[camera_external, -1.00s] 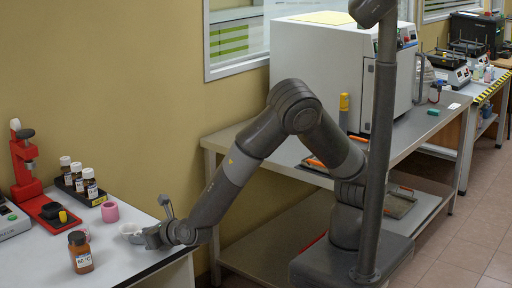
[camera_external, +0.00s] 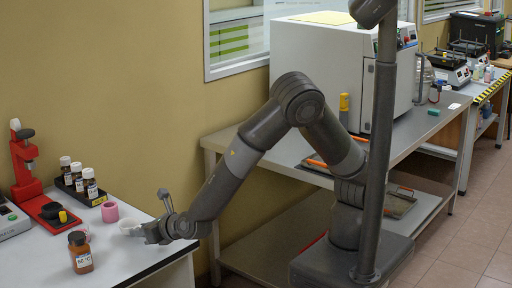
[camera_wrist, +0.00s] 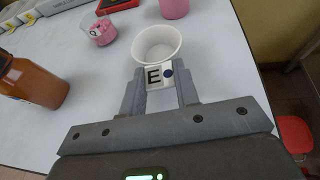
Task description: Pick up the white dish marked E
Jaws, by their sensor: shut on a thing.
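The white dish marked E (camera_wrist: 157,38) is a round open cup with a square tab bearing a black E and a blue dot. In the wrist view my gripper (camera_wrist: 160,84) is shut on that tab, one finger at each side. In the external view the white dish (camera_external: 128,227) is small, at the tip of my gripper (camera_external: 140,232), near the right end of the white table (camera_external: 110,262). I cannot tell whether the dish touches the table or is slightly above it.
A brown bottle (camera_external: 80,253) stands left of the dish. A clear cup with pink contents (camera_wrist: 102,32) and a pink cup (camera_external: 110,212) stand close by. Farther back are a rack of brown bottles (camera_external: 78,186) and a red device (camera_external: 26,170). The table's front is clear.

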